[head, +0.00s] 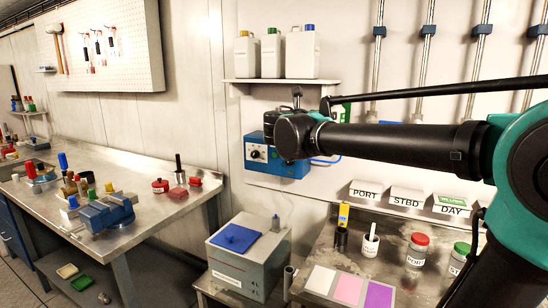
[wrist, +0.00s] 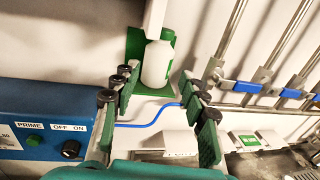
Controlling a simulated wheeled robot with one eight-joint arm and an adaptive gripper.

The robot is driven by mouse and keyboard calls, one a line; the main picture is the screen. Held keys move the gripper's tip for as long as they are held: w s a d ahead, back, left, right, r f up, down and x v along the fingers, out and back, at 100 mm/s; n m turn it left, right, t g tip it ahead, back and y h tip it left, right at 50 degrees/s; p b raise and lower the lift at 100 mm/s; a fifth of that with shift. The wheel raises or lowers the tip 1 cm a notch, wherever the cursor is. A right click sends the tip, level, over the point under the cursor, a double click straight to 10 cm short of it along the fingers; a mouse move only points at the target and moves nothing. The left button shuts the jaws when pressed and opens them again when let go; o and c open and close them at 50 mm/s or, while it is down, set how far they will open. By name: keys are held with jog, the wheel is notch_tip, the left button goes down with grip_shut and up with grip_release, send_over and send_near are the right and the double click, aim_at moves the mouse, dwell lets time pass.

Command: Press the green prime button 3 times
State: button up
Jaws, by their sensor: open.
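The green prime button (wrist: 33,140) sits on the front of a blue control box (wrist: 18,112) at the left of the wrist view, below a white PRIME label (wrist: 29,126). A black knob (wrist: 70,149) is to its right, under an OFF ON label.
A white bottle (wrist: 157,62) on a green bracket is on the wall beyond the fingers. A blue tube (wrist: 146,124) runs from the box. Pipes with blue-handled valves (wrist: 240,86) are at right. A steel bench (head: 330,262) with labelled jars stands below.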

grip_shut()
dwell(1.3)
